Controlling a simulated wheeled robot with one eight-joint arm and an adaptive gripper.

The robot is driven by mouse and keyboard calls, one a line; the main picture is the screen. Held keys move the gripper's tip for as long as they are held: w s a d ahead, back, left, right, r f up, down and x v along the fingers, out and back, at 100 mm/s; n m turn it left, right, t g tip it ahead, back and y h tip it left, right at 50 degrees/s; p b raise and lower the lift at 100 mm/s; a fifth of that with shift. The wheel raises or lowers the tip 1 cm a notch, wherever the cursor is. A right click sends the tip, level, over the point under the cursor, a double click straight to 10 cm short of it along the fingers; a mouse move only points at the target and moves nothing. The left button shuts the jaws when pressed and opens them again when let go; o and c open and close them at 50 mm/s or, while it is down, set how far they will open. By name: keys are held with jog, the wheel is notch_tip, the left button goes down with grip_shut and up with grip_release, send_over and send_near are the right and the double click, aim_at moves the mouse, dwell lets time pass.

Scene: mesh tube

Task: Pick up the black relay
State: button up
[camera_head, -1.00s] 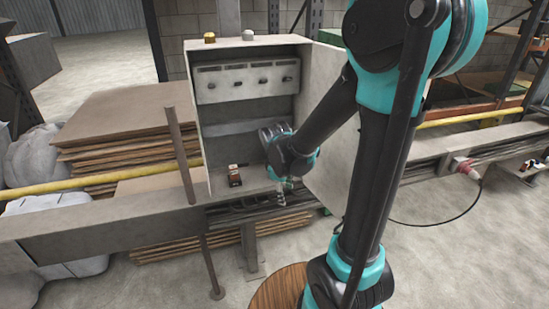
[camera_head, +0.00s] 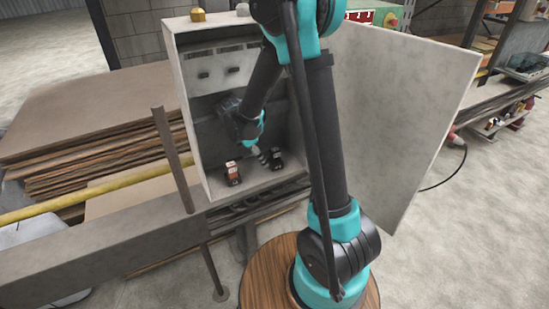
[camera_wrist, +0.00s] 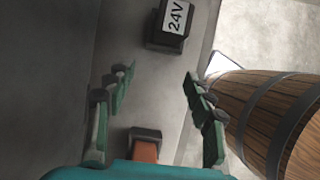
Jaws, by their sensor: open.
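The black relay (camera_wrist: 166,38) stands inside the grey cabinet, with a white "24V" label at the top of the wrist view. In the head view the black relay (camera_head: 277,160) sits on the cabinet floor, right beside my gripper (camera_head: 262,157). In the wrist view my gripper (camera_wrist: 158,76) is open with nothing between its fingers. The black relay lies beyond the fingertips, apart from them. An orange and black relay (camera_wrist: 146,148) is nearer my palm in the wrist view; it also shows in the head view (camera_head: 232,173), left of the black one.
The cabinet's left wall (camera_head: 187,140) and open door (camera_head: 395,110) flank my arm. A wooden barrel (camera_wrist: 275,110) stands below the cabinet's front edge. An upright post (camera_head: 172,160) stands just left of the cabinet. Stacked boards (camera_head: 80,120) lie further left.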

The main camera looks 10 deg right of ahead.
aim_at(273, 150)
jog(key=d, duration=0.2)
jog(key=w+d, duration=0.1)
jog(key=d, duration=0.2)
jog(key=shift+w+d, duration=0.3)
jog(key=shift+w, duration=0.05)
jog(key=shift+w+d+f, duration=0.1)
jog(key=shift+d+f, duration=0.05)
jog(key=shift+d, duration=0.2)
jog(key=shift+f, duration=0.4)
grip_shut()
